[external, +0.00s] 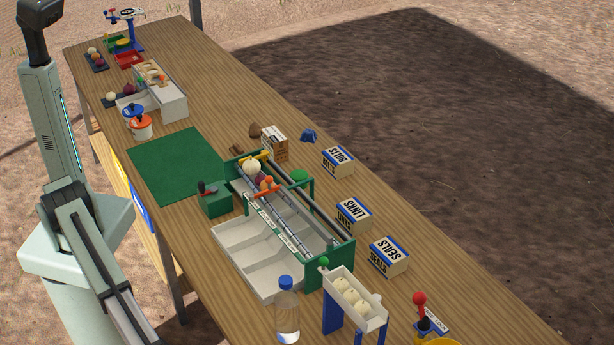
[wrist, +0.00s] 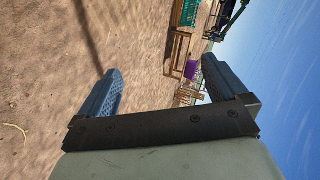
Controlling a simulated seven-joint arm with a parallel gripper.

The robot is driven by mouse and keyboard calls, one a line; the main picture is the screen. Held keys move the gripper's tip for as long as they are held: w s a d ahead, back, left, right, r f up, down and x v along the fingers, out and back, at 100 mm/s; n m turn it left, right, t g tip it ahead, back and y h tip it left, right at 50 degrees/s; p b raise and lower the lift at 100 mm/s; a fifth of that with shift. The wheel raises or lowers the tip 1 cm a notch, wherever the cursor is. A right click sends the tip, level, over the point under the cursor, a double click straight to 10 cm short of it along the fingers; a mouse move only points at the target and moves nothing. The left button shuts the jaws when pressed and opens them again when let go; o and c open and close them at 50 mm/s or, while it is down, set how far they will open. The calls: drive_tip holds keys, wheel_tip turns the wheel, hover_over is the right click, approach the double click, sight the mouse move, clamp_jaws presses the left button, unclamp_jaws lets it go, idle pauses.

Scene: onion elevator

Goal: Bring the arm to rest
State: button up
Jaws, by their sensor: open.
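My gripper (wrist: 160,82) shows in the wrist view with its two blue-grey fingers spread wide and nothing between them. It points away from the table, toward sandy ground, distant stands and sky. In the external view my arm rises at the left beside the long wooden table (external: 400,255). The gripper's fingers are not visible in the external view. No object is touching the fingers in the wrist view.
A green-framed rail device (external: 343,262) holds onions, beside a white sectioned tray (external: 236,236). A bottle (external: 287,312) stands near the front. The green mat (external: 178,165) is bare.

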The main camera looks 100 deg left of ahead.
drive_tip(key=s+a+f+n+g+y, duration=0.1)
drive_tip(key=s+a+f+y, duration=0.25)
drive_tip(key=a+f, duration=0.5)
drive_tip(key=s+a+f+g+y, duration=0.15)
drive_tip(key=s+a+f, duration=0.35)
drive_tip(key=f, duration=0.7)
drive_tip(key=s+a+f+n+g+y, duration=0.25)
drive_tip(key=s+a+f, duration=0.2)
drive_tip(key=a, duration=0.65)
drive_tip(key=s+a+f+n+g+y, duration=0.15)
drive_tip(key=s+a+f+n, duration=0.3)
drive_tip(key=a, duration=0.75)
drive_tip(key=s+a+f+n+g+y, duration=0.1)
drive_tip(key=s+a+f+n+g, duration=0.25)
drive_tip(key=s+a, duration=0.65)
drive_tip(key=s+a+r+n+g+h, duration=0.1)
drive_tip(key=s+a+n, duration=0.4)
drive_tip(key=s, duration=0.8)
drive_tip(key=s+a+r+n+g+h, duration=0.1)
drive_tip(key=s+a+r+n+g, duration=0.2)
drive_tip(key=s, duration=1)
drive_tip(key=a+n+g, duration=0.2)
drive_tip(key=a+g, duration=0.1)
drive_tip(key=a, duration=0.1)
drive_tip(key=shift+s+a+n, duration=0.15)
drive_tip(key=shift+n, duration=0.2)
